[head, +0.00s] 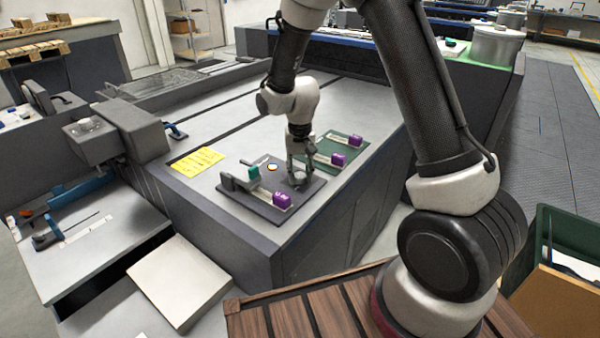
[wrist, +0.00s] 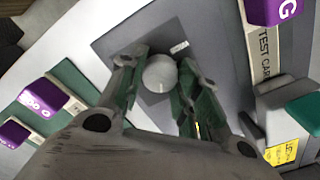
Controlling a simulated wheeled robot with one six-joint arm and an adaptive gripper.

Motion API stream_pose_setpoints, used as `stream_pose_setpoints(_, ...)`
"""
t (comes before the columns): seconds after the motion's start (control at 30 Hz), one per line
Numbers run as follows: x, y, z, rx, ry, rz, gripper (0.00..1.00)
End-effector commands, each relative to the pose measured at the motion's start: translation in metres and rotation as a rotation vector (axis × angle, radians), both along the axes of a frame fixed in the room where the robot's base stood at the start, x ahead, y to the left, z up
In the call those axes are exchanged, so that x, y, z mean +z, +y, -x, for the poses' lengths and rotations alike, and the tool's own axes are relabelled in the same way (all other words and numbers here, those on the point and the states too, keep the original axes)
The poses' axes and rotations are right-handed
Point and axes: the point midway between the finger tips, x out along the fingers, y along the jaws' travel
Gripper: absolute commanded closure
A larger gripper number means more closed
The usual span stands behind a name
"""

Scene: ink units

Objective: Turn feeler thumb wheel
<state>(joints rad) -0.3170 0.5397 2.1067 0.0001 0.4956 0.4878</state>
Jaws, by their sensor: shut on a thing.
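The thumb wheel (wrist: 160,73) is a round grey knob with a pale line on its face, on a dark grey plate (wrist: 125,36). In the wrist view the fingers of my gripper (wrist: 160,60) stand on either side of it, shut on it. A small white label (wrist: 179,47) lies beside the knob.
A teal block (head: 253,173) and a purple block (head: 281,200) sit on the plate near my gripper. A green plate (head: 345,149) with purple blocks (head: 338,160) lies behind. A yellow note (head: 196,160) lies left. Bare grey bench top surrounds them.

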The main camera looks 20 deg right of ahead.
Motion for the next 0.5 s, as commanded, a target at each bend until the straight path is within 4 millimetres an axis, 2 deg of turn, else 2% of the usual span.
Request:
stream_pose_setpoints(0.27,0.0004,0.0000,-0.0004,-0.010,-0.001,0.000,0.91)
stream_pose_setpoints(0.3,0.0004,0.0000,-0.0004,-0.009,-0.001,0.000,0.63)
stream_pose_setpoints(0.4,0.0003,0.0000,-0.0003,-0.009,-0.001,0.000,0.45)
stream_pose_setpoints(0.5,0.0003,0.0000,-0.0003,-0.009,-0.001,0.000,0.44)
